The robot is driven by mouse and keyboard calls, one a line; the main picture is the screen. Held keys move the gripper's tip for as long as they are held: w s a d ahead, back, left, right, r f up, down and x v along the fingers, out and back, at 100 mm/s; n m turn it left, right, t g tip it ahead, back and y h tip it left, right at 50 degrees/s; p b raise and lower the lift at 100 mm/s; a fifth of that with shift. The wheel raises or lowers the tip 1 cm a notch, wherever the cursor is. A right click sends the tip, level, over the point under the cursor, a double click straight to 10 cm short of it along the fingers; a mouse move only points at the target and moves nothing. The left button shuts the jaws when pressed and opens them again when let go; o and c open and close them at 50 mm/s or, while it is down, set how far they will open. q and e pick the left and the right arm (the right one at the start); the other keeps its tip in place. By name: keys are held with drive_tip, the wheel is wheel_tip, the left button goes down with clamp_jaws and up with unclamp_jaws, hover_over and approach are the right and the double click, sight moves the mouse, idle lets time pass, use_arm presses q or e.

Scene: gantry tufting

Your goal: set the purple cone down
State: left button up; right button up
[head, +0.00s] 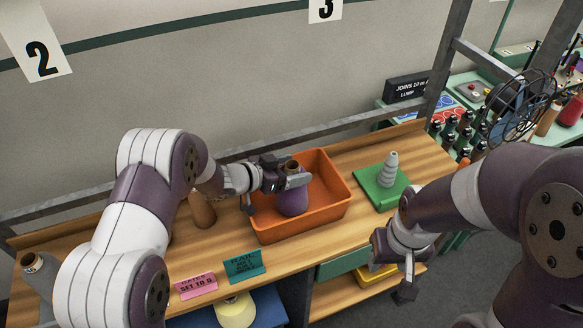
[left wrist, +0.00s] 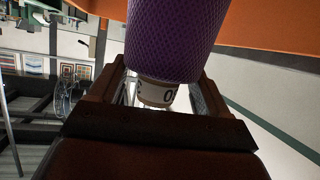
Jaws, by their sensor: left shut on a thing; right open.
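The purple cone (head: 293,200) is upright at the orange bin (head: 329,217) on the wooden table, with its lower part inside the bin's walls in the head view. I cannot tell whether its base touches the bin floor. My left gripper (head: 292,178) is shut on the cone near its narrow brown top. In the left wrist view the purple cone (left wrist: 175,40) fills the upper middle, with its pale printed end (left wrist: 157,93) between the fingers. My right gripper (head: 405,280) is open and empty, low in front of the table's front edge.
A green base with a grey ribbed cone (head: 391,172) stands right of the bin. A brown cone (head: 202,211) stands left of it. Pink (head: 197,286) and teal (head: 244,264) cards are at the front edge. A metal rail (head: 250,150) runs behind.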

use_arm(q)
drive_tip(key=shift+f, duration=0.2)
drive_tip(key=o, duration=1.4)
drive_tip(key=shift+o, duration=0.2)
drive_tip(key=shift+w, duration=0.15)
drive_tip(key=shift+r, duration=0.1)
drive_tip(key=shift+a+r, duration=0.1)
drive_tip(key=shift+a, duration=0.1)
drive_tip(key=b+v, duration=0.2)
drive_tip(key=v, duration=0.9)
drive_tip(key=shift+s+a+r+b, duration=0.2)
drive_tip(key=shift+s+b, duration=0.1)
drive_tip(key=shift+b, duration=0.1)
